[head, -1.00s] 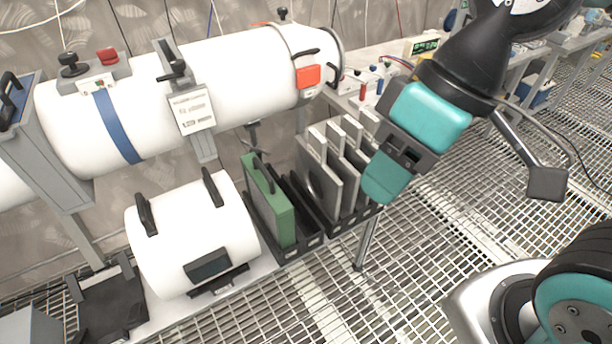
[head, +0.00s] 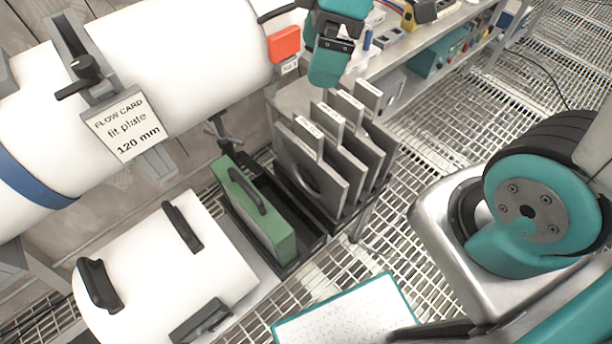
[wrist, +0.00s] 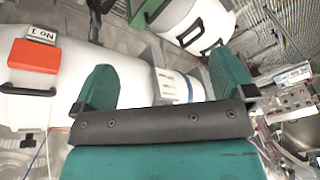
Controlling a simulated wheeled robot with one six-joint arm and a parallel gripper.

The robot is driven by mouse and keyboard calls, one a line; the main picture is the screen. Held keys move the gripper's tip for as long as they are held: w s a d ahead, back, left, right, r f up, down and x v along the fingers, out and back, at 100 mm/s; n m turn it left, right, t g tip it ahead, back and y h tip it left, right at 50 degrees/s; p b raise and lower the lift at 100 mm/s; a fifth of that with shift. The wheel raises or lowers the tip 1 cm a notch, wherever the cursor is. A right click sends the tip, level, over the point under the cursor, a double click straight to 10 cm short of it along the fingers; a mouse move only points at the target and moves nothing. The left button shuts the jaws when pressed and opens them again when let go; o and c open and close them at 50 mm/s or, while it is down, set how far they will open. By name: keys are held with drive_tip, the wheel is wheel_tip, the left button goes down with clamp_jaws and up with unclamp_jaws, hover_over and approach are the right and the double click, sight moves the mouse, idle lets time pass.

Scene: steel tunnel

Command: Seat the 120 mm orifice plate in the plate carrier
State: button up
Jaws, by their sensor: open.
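Several grey orifice plates (head: 318,172) stand upright side by side in a dark rack. Each has a label tab on top, too small to read, and a round bore shows in the front plate. A green slab with a black handle (head: 258,208) stands in a black holder to their left. I cannot tell which part is the plate carrier. A flow card (head: 126,126) on the pipe reads "fit plate 120 mm". My gripper (head: 329,68) is above and behind the plates in the head view. In the wrist view my gripper (wrist: 165,78) is open, with nothing held between its teal fingers.
The large white pipe (head: 190,60) runs across the back, with an orange-red tag (head: 284,44). A white cylinder with black handles (head: 165,265) lies front left. A bench with instruments (head: 440,50) stands at the back right. Grated floor (head: 440,140) is open right of the rack.

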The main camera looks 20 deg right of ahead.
drive_tip(key=w+d+f+n+b, duration=0.3)
drive_tip(key=w+d+f+n, duration=0.35)
drive_tip(key=w+f, duration=0.4)
drive_tip(key=n+p, duration=0.1)
hover_over(306, 142)
drive_tip(key=d, duration=0.2)
drive_tip(key=shift+g+h, duration=0.3)
drive_tip(key=f, duration=0.7)
drive_tip(key=w+f, duration=0.1)
drive_tip(key=f, duration=0.3)
drive_tip(key=shift+a, duration=0.1)
drive_tip(key=shift+p+x, duration=0.95)
drive_tip(key=shift+x, duration=2.3)
drive_tip(key=shift+s, duration=0.15)
drive_tip(key=c, duration=1.5)
drive_tip(key=shift+c, duration=0.2)
drive_tip(key=shift+r, duration=0.15)
